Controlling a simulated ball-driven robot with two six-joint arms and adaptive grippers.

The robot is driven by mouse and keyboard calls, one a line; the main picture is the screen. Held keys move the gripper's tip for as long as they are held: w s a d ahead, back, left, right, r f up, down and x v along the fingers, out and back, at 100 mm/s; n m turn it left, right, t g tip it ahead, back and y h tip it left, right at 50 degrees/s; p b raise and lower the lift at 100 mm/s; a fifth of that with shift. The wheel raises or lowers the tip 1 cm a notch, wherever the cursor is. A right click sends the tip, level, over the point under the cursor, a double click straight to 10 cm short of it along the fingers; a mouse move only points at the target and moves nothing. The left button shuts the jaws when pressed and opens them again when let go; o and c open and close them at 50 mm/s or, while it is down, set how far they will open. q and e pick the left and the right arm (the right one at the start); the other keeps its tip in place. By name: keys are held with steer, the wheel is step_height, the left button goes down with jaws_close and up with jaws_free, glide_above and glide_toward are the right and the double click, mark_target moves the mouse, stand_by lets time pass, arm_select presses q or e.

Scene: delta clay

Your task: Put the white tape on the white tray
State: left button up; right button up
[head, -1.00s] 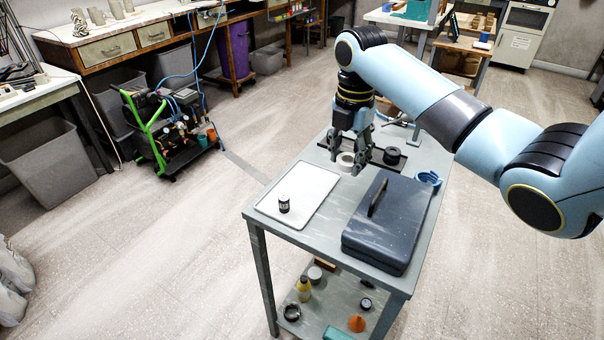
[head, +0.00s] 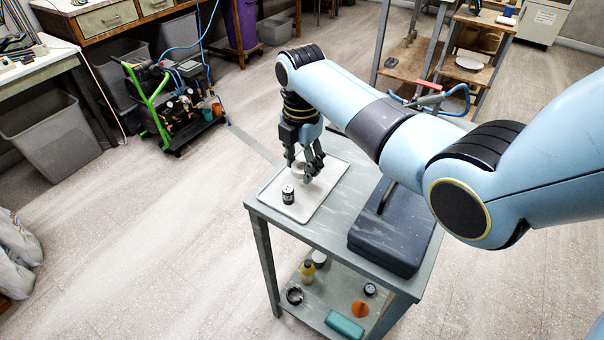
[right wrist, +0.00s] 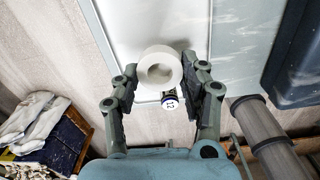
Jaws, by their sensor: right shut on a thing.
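The white tape (head: 298,171) is a thick white ring. My right gripper (head: 301,176) is shut on it and holds it over the white tray (head: 322,189). I cannot tell whether the tape touches the tray. In the right wrist view, the tape (right wrist: 160,69) sits between the two fingertips, with the pale tray (right wrist: 148,24) behind it. The tray lies flat on the left part of the grey table. My left gripper is not in view.
A small black-and-white can (head: 288,194) stands on the tray close to the gripper; it also shows in the right wrist view (right wrist: 171,102). A dark case (head: 392,236) lies on the table to the right. My right arm hides much of the table's far side.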

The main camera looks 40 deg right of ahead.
mark_target(302, 166)
step_height(302, 166, down, 3)
steer(key=shift+r, duration=0.1)
steer(key=shift+f, duration=0.55)
steer(key=o, duration=0.8)
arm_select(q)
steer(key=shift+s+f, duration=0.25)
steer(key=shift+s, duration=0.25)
arm_select(e)
steer(key=shift+o, duration=0.2)
steer(key=shift+r, duration=0.45)
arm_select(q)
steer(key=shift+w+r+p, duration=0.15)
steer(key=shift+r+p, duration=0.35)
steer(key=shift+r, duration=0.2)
arm_select(e)
step_height(302, 166, up, 11)
steer(key=shift+r, duration=0.2)
